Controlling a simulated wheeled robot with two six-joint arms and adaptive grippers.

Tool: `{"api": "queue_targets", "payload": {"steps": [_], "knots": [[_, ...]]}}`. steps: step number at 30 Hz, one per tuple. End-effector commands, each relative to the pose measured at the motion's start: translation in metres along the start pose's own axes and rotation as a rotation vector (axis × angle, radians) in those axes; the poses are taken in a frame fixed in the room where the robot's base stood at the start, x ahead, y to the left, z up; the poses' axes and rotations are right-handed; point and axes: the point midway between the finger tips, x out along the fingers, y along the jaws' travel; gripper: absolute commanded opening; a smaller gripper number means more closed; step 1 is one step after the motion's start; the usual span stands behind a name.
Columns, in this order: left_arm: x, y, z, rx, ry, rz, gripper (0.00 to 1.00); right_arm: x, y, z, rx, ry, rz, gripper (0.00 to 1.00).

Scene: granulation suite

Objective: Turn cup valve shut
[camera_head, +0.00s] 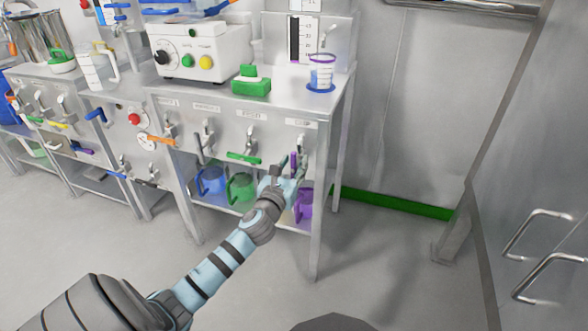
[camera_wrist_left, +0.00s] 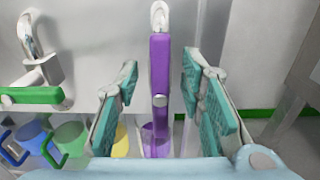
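The cup valve has a purple lever handle (camera_head: 294,160) at the right end of the bench's front panel. In the left wrist view the purple handle (camera_wrist_left: 159,72) stands upright below a metal spout. My left gripper (camera_head: 289,172) is at the valve, with its arm reaching in from the lower left. In the left wrist view its two teal-padded fingers (camera_wrist_left: 160,88) are apart, one on each side of the handle, with visible gaps. A purple jug (camera_head: 305,206) stands on the shelf below, partly hidden by the gripper. My right gripper is not in view.
A green-handled valve (camera_head: 243,158) is just left, with green (camera_head: 241,187) and blue (camera_head: 210,180) jugs below. The steel bench (camera_head: 290,104) holds a white device (camera_head: 198,52), a green block (camera_head: 251,85) and a clear beaker (camera_head: 321,72). Floor right of the bench is clear.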

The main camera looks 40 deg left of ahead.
Motion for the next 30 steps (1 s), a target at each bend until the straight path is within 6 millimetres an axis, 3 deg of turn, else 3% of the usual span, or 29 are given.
{"api": "queue_targets", "payload": {"steps": [9,16,25,30], "knots": [[0.006,0.0,0.0,0.0,0.0,-0.001,0.36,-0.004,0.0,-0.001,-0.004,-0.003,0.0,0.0],[0.005,0.0,0.0,0.0,0.001,0.0,0.0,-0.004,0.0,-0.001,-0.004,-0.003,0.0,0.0],[0.005,0.001,0.001,0.013,0.002,0.002,0.0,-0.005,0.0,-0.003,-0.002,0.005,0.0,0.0],[0.005,0.0,0.001,0.06,0.003,0.003,0.0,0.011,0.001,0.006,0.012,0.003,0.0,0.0]]}}
